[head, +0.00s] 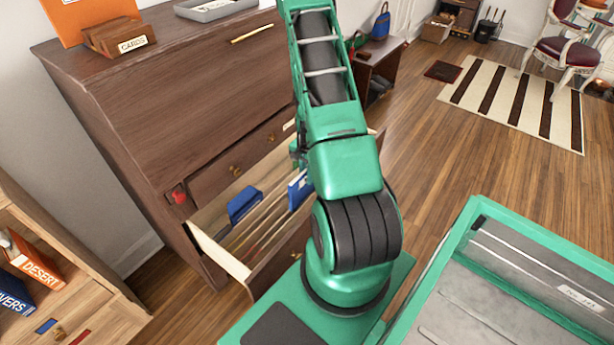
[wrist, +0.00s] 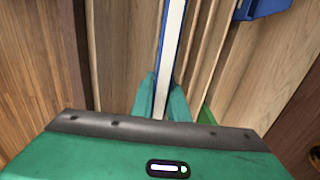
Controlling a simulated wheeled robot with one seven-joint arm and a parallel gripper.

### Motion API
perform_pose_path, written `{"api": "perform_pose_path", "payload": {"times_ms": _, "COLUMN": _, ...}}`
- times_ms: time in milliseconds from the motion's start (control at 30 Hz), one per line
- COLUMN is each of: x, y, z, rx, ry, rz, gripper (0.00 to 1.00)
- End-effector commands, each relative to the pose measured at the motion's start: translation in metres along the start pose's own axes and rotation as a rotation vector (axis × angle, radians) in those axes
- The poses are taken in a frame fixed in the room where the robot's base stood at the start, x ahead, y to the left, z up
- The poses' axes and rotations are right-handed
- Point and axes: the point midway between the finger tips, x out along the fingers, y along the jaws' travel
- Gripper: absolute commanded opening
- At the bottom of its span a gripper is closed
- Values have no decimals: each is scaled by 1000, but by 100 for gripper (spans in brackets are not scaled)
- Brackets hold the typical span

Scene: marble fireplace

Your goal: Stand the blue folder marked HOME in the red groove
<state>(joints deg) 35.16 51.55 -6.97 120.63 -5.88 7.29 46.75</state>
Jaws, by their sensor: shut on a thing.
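My gripper (wrist: 163,98) is shut on a blue folder, whose pale edge (wrist: 172,45) runs up between the two green fingers in the wrist view. In the head view a blue folder with a white mark (head: 298,190) shows beside my arm, over the open drawer, partly hidden by the arm. I cannot read its mark. A second blue folder (head: 243,204) stands at the drawer's left part and also shows at the top right of the wrist view (wrist: 262,8). The drawer (head: 220,256) has thin parallel dividers. I cannot make out which groove is red.
The drawer belongs to a dark wooden bureau (head: 190,90). A card holder (head: 118,38) and a grey tray (head: 215,8) sit on top. A bookcase (head: 80,290) stands at lower left.

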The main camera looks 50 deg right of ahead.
Motion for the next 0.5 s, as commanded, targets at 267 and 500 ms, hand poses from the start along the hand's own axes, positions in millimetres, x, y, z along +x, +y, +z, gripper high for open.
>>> {"api": "perform_pose_path", "payload": {"times_ms": 267, "x": 1, "y": 0, "z": 0, "rx": 0, "ry": 0, "rz": 0, "gripper": 0}}
{"api": "perform_pose_path", "payload": {"times_ms": 500, "x": 7, "y": 1, "z": 0, "rx": 0, "ry": -1, "rz": 1, "gripper": 0}}
